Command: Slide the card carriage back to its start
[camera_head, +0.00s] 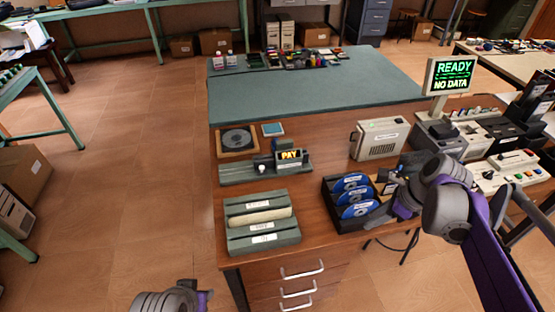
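A grey-green rail base (237,174) lies on the wooden desk left of centre. A dark block with a pale round knob (262,169), which looks like the card carriage, sits near its middle. A small lit display reading PAY (290,155) stands just right of the block. My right gripper (386,187) is well to the right of the rail, at the right side of the disc box; its fingers are small and partly lost against the box. My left gripper (207,298) shows only partly at the bottom edge, off the desk's front left, far from the rail.
A black box (333,208) of blue discs stands beside my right gripper. A grey-green slotted tray (240,218) is in front of the rail. A framed dark disc (237,140) lies behind it. A beige box (380,138) and a READY NO DATA screen (452,75) stand right. Bare wood separates rail and disc box.

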